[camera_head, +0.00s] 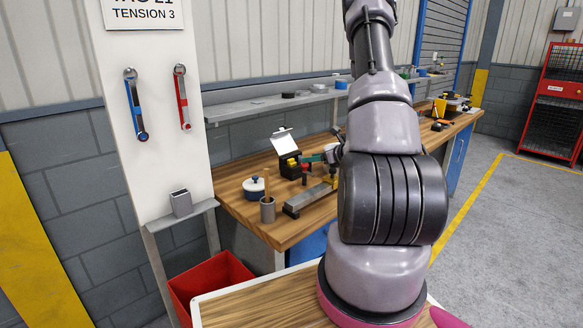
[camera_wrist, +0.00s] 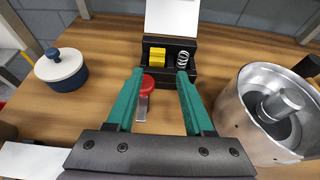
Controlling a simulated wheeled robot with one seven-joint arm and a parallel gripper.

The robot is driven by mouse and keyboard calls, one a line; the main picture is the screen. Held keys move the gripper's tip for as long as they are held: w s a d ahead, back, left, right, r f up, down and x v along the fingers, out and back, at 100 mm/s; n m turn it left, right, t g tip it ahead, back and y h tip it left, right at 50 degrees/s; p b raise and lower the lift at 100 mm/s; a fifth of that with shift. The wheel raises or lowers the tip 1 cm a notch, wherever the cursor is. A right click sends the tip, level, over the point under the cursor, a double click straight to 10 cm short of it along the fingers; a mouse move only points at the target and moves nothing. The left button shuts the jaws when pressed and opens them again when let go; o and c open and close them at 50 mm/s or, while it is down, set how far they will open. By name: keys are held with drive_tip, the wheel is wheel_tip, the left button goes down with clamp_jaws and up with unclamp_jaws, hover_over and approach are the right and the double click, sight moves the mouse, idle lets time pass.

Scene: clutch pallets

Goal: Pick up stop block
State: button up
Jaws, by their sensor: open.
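A black box (camera_wrist: 170,73) with a raised white lid (camera_wrist: 172,16) holds a yellow block (camera_wrist: 157,55) and a coil spring (camera_wrist: 183,60); I cannot tell whether the yellow block is the stop block. In the head view the box (camera_head: 290,170) stands on the wooden bench. My gripper (camera_wrist: 160,76) has green fingers spread apart, with nothing between the tips, and points toward the box. A red-topped piece with a metal stem (camera_wrist: 147,84) shows near the left finger. In the head view my gripper (camera_head: 311,158) is partly hidden by my arm.
A grey cup (camera_head: 267,210) and a grey bar (camera_head: 308,200) sit near the bench's front edge. A wall shelf (camera_head: 245,108) runs behind.

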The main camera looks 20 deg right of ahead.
sight(292, 160)
drive_tip(key=x, duration=0.9)
drive_tip(key=shift+a, duration=0.25)
clamp_jaws()
